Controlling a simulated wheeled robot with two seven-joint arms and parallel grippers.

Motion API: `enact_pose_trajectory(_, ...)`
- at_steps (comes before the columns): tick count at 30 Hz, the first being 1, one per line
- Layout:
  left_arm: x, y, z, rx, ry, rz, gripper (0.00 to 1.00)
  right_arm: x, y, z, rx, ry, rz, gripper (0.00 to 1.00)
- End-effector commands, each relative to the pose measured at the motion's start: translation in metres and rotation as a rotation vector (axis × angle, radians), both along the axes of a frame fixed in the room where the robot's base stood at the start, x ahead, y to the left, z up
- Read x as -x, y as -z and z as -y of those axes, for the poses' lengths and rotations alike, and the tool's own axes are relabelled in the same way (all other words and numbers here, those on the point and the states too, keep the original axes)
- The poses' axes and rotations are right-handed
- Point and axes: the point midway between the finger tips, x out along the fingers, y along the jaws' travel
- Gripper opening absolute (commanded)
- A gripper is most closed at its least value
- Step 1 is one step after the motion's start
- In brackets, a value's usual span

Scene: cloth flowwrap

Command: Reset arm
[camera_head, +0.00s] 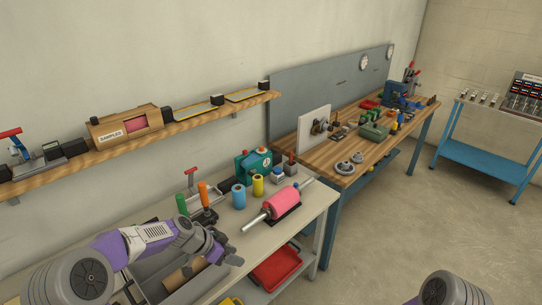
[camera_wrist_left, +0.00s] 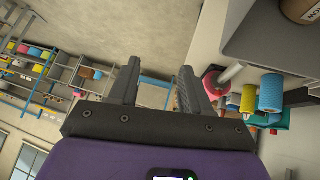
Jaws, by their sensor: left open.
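My left arm, purple and grey, comes in from the left in the head view and reaches over the near bench. Its left gripper (camera_head: 226,254) is above the bench's front part, near a grey tray. In the left wrist view the left gripper (camera_wrist_left: 158,82) has its two dark fingers spread apart, with nothing between them. Only a rounded part of my right arm shows at the bottom right of the head view; its gripper is out of the picture.
A pink roller (camera_head: 281,202) lies on the near bench beside blue and yellow rolls. A brown tube (camera_head: 184,273) lies in the grey tray close to my left gripper. A red bin (camera_head: 275,268) is below. Open floor (camera_head: 400,235) lies to the right.

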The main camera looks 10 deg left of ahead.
Motion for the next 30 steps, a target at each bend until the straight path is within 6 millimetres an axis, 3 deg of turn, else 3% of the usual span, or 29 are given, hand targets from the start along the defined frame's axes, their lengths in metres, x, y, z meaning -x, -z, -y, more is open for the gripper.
enact_pose_trajectory(4,0.011,0.03,0.01,0.001,-0.057,-0.078,0.48,0.0,0.0,0.0,0.0,0.0,0.0,0.58)
enact_pose_trajectory(8,0.043,0.097,0.031,-0.01,-0.21,-0.253,0.48,0.0,0.0,0.0,0.0,0.0,0.0,0.58)
enact_pose_trajectory(12,0.104,0.172,0.059,-0.037,-0.421,-0.452,0.48,0.0,0.0,0.0,0.0,0.0,0.0,0.58)
enact_pose_trajectory(15,0.152,0.209,0.075,-0.051,-0.564,-0.562,0.48,0.0,0.0,0.0,0.0,0.0,0.0,0.58)
enact_pose_trajectory(21,0.225,0.242,0.095,-0.05,-0.772,-0.698,0.48,0.0,0.0,0.0,0.0,0.0,0.0,0.58)
enact_pose_trajectory(25,0.245,0.247,0.099,-0.041,-0.839,-0.733,0.48,0.0,0.0,0.0,0.0,0.0,0.0,0.58)
enact_pose_trajectory(30,0.248,0.247,0.099,-0.038,-0.86,-0.74,0.48,0.0,0.0,0.0,0.0,0.0,0.0,0.58)
